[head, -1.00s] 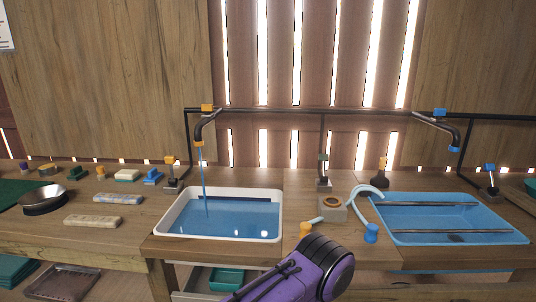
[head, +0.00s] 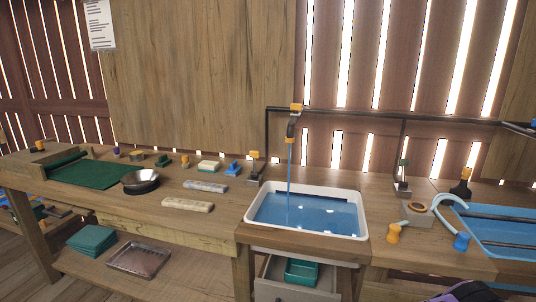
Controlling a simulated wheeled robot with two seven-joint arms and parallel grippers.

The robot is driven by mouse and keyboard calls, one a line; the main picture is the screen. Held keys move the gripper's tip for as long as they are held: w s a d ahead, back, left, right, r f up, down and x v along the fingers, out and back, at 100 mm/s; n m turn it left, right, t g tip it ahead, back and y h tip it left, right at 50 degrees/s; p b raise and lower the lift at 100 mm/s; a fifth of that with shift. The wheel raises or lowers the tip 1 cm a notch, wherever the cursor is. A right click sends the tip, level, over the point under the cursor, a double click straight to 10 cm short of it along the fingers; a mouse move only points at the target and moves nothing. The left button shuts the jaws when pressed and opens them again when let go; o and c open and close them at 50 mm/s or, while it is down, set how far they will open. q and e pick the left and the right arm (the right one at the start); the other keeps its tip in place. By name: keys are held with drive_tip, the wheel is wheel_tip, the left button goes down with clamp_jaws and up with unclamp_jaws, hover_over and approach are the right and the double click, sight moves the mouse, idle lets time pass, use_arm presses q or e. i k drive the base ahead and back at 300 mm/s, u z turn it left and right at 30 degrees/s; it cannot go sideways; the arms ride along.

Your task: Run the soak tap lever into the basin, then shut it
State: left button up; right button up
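A dark tap spout with an orange collar (head: 295,121) hangs from the black pipe over a white-rimmed basin (head: 362,214). A thin blue stream of water (head: 289,172) runs from it into the basin, which holds blue water. An orange-topped lever (head: 254,168) on a dark base stands on the bench at the basin's back left corner. A green-topped lever (head: 403,176) and another orange-topped fitting (head: 462,182) stand further right. No label tells which one is the soak tap lever. Neither gripper is in view; only a purple part of my arm shows at the bottom right.
A blue tray (head: 500,228) is cut off at the right edge. On the bench left of the basin are a metal bowl (head: 140,179), pale bars (head: 187,205), small coloured blocks and a green mat (head: 90,175). An open drawer (head: 298,285) juts out below the basin.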

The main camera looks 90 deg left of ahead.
sight(253, 154)
drive_tip(key=k, duration=0.35)
drive_tip(key=u, duration=1)
